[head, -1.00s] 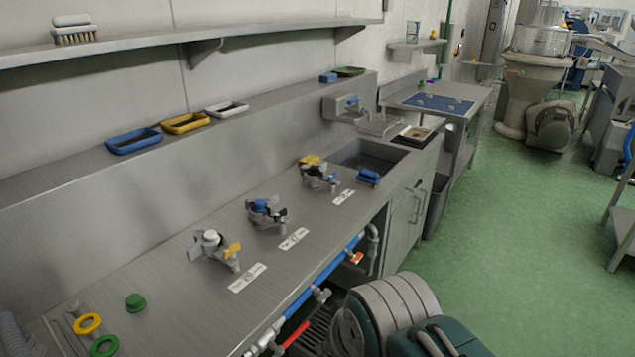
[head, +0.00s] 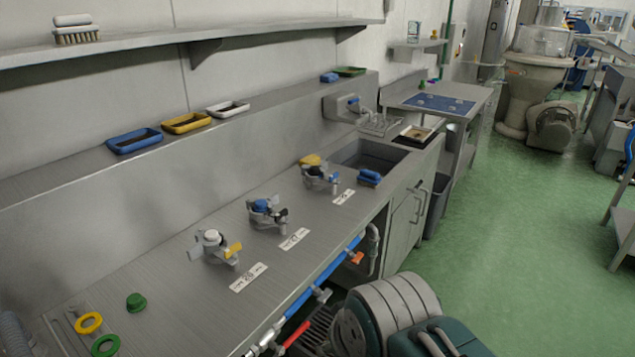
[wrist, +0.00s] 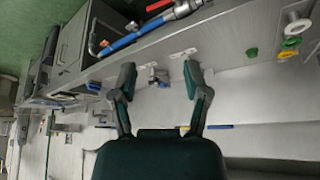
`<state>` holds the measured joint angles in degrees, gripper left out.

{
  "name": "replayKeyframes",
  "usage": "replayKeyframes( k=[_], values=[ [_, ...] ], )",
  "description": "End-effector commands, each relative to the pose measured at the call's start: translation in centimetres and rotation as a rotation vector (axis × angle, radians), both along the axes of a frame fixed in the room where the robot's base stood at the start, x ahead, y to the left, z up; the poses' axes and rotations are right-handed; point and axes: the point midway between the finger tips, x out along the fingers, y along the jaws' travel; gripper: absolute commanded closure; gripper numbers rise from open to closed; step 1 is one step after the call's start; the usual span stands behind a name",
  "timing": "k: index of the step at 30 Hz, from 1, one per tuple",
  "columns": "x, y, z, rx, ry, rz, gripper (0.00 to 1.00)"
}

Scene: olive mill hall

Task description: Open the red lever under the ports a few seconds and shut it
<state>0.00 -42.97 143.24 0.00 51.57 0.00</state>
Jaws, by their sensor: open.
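The red lever (head: 297,334) sits on the piping below the front edge of the steel counter, low in the head view. It also shows at the top of the wrist view (wrist: 158,5). The ports stand in a row on the counter: one with a white cap (head: 211,237), one with a blue cap (head: 261,206) and one with a yellow part (head: 311,160). My gripper (wrist: 160,76) is open and empty in the wrist view, with its fingers spread over the counter, well apart from the lever. I cannot see my gripper in the head view.
A blue pipe (head: 304,298) runs along the counter front, with an orange handle (head: 356,258) farther along. A sink (head: 372,155) is at the counter's far end. Blue, yellow and white trays (head: 226,109) stand on the ledge. Green floor (head: 500,235) is clear at right.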

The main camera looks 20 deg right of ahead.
Motion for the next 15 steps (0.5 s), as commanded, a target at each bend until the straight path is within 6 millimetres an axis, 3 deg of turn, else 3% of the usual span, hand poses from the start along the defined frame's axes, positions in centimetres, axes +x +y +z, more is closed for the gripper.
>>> replayKeyframes(
  k=[10, 11, 14, 15],
  values=[
    [0.00, 0.00, 0.00, 0.000, 0.000, 0.000, 0.39],
    [0.00, 0.00, 0.00, 0.000, 0.000, 0.000, 0.48],
    [0.00, 0.00, 0.00, 0.000, 0.000, 0.000, 0.93],
    [0.00, 0.00, 0.00, 0.000, 0.000, 0.000, 1.00]
  ],
)
